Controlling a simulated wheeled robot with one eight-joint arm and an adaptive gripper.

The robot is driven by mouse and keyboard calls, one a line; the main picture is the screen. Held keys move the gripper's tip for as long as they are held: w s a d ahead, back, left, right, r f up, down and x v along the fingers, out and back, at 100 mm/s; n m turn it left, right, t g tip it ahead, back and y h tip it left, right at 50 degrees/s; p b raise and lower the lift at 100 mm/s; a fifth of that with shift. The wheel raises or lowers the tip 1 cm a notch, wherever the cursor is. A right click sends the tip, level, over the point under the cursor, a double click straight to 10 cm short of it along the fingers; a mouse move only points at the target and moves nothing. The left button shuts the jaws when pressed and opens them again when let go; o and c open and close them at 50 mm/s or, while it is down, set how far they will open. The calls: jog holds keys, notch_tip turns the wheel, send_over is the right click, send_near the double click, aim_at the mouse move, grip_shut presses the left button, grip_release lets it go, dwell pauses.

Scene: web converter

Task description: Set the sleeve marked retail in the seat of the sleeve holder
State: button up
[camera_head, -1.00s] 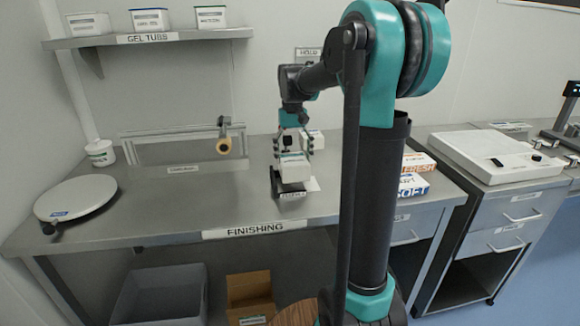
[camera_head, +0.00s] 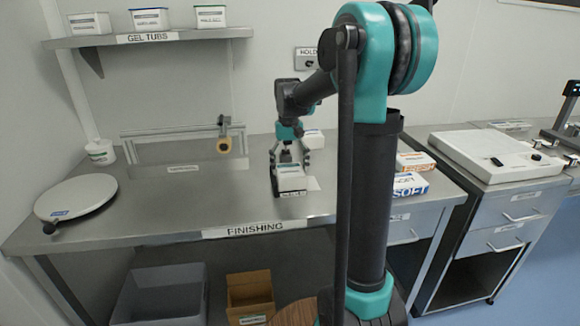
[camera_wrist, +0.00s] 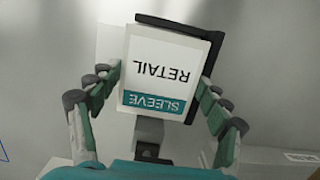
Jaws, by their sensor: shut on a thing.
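The retail sleeve (camera_wrist: 165,65) is a white block with a teal band, and its lettering shows upside down in the wrist view. In the head view the sleeve (camera_head: 291,171) is at the dark sleeve holder (camera_head: 274,185) on the finishing bench. My gripper (camera_wrist: 158,82) has its fingers on both sides of the sleeve and is shut on it. Dark holder edges (camera_wrist: 180,25) show along the sleeve's top and right sides in the wrist view. The seat is hidden under the sleeve, so I cannot tell whether the sleeve rests fully in it.
Boxes marked FRESH (camera_head: 416,161) and SOFT (camera_head: 411,185) stand farther right. A round white plate (camera_head: 76,197) and a tape roll on a stand (camera_head: 224,146) are at left. The bench's front middle is clear.

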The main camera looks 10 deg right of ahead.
aim_at(289, 168)
jog(key=shift+f, duration=0.25)
jog(key=shift+c, duration=0.8)
jog(key=o, duration=1.2)
jog(key=shift+o, duration=0.2)
notch_tip(289, 168, up, 13)
jog(key=w, duration=0.1)
jog(key=shift+w, duration=0.4)
